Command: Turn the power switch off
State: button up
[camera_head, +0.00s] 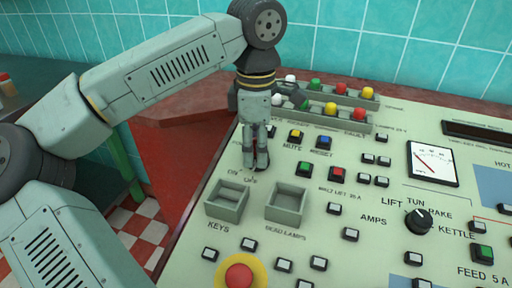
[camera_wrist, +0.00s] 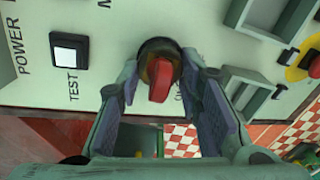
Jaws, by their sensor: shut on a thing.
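The power switch is a dark round rotary knob with a red handle (camera_wrist: 158,80), seen between my fingers in the wrist view. In the head view it is mostly hidden by my gripper (camera_head: 256,160), with the ON and OFF labels just below on the panel (camera_head: 330,235). My gripper points down at the panel's left edge and is shut on the switch, one finger on each side of it. In the wrist view my gripper (camera_wrist: 167,75) frames the knob. The exact angle of the handle against the labels is hard to tell.
A white TEST button (camera_wrist: 68,54) sits beside the knob. Two open trays, KEYS (camera_head: 227,201) and DEAD LAMPS (camera_head: 287,203), lie nearby. A red emergency button (camera_head: 240,276) is at the front, and a row of coloured lamps (camera_head: 340,88) stands behind.

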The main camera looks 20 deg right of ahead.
dwell(0.6)
jog(key=o, duration=1.2)
jog(key=shift+c, duration=0.2)
jog(key=shift+r, duration=0.1)
notch_tip(320, 180, up, 12)
jog(key=shift+f, duration=0.1)
